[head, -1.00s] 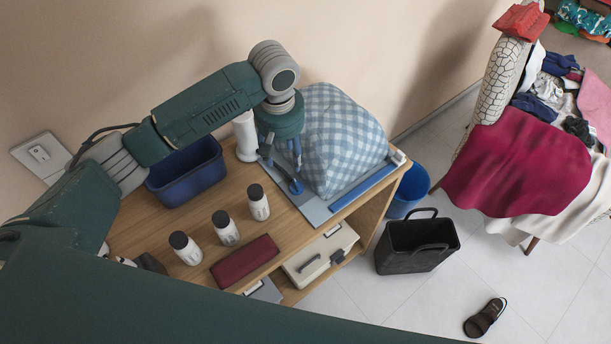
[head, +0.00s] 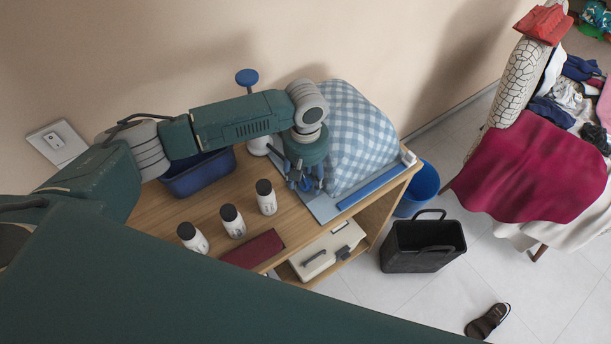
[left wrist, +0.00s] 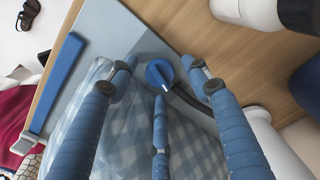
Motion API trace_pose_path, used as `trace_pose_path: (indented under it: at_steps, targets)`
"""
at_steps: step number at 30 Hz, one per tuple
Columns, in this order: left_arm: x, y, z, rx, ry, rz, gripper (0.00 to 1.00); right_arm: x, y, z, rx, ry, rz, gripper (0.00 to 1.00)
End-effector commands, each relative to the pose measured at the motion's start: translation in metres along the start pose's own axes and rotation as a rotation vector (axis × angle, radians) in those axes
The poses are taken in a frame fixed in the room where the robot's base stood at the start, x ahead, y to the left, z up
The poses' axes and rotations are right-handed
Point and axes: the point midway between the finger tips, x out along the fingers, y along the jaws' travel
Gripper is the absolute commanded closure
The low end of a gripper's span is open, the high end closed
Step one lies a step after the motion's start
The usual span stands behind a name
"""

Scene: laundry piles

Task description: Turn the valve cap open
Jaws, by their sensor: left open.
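The valve cap (left wrist: 158,75) is a round blue knob with a raised bar. It sits on the grey-blue edge of a bag, with blue-and-white checked cloth (head: 350,135) bulging under its clear film. My left gripper (head: 305,183) points down over this edge, and its fingers hide most of the cap in the head view. In the left wrist view my left gripper (left wrist: 160,82) is open, with its blue fingers spread around the cap. I cannot tell whether any finger touches it. My right gripper is not in view.
A white pump with a blue handle (head: 246,77) stands close behind my left arm. A dark blue bin (head: 200,175) and several black-capped white bottles (head: 232,222) are on the wooden table (head: 160,208). A black basket (head: 422,243) stands on the floor.

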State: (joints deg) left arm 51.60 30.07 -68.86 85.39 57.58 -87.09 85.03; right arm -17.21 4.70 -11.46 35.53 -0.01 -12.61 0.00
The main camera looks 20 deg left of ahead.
Motion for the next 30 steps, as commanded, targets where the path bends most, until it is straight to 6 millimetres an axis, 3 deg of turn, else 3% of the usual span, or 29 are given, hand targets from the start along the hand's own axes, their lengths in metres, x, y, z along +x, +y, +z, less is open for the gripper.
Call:
trace_pose_path:
  at_steps: [9, 16, 22, 30]
  targets:
    - [0.003, 0.000, 0.000, 0.001, 0.000, -0.001, 0.53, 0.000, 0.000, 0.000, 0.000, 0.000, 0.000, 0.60]
    - [0.002, 0.000, 0.000, 0.001, 0.000, 0.000, 0.96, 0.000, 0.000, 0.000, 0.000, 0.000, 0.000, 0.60]
    - [-0.001, 0.000, 0.001, 0.039, -0.002, 0.000, 0.96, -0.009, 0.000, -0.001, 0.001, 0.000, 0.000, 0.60]
    - [-0.002, 0.000, 0.001, 0.290, -0.003, 0.000, 0.97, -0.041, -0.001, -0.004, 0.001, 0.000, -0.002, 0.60]
